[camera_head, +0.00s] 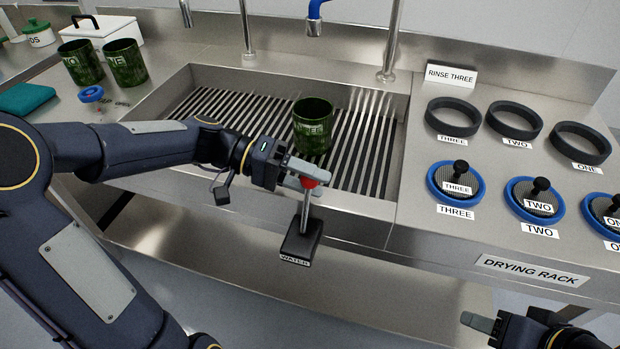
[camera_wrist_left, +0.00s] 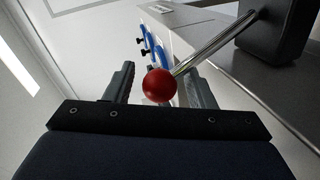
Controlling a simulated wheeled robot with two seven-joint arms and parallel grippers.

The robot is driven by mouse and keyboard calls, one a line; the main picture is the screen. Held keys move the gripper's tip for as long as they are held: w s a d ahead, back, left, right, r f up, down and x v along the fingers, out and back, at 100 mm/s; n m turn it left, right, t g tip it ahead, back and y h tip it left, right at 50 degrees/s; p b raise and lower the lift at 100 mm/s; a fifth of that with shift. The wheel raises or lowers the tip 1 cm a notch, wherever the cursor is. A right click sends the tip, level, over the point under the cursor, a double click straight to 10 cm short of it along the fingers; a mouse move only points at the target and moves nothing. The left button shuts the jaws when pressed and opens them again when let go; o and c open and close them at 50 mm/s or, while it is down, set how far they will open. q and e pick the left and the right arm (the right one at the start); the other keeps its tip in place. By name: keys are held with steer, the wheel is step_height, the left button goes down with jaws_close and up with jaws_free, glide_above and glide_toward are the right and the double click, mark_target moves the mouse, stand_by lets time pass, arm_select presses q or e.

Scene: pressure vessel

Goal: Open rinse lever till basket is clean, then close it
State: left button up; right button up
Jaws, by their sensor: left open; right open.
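The rinse lever is a metal rod (camera_head: 305,211) with a red ball knob (camera_head: 309,181), standing up from a black box (camera_head: 301,241) labelled WATER on the sink front. My left gripper (camera_head: 308,176) is open at the knob. In the left wrist view the red knob (camera_wrist_left: 159,86) sits between the two spread fingers, and I see no clear grip on it. A dark green mug-shaped container (camera_head: 313,128) with a white-lettered label stands upright on the sink's slatted grate (camera_head: 230,110). I cannot tell whether a basket is inside. My right gripper (camera_head: 482,324) is open, partly visible at the lower right.
The drying rack (camera_head: 530,270) on the right holds several black rings (camera_head: 453,116) and blue-rimmed mesh discs with black knobs (camera_head: 456,182), labelled ONE to THREE. A RINSE THREE sign (camera_head: 451,75) stands behind. Two green containers (camera_head: 124,63) stand left of the sink. Taps rise at the back.

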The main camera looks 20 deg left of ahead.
arm_select(q)
steer(key=shift+c, duration=0.3)
jaws_close()
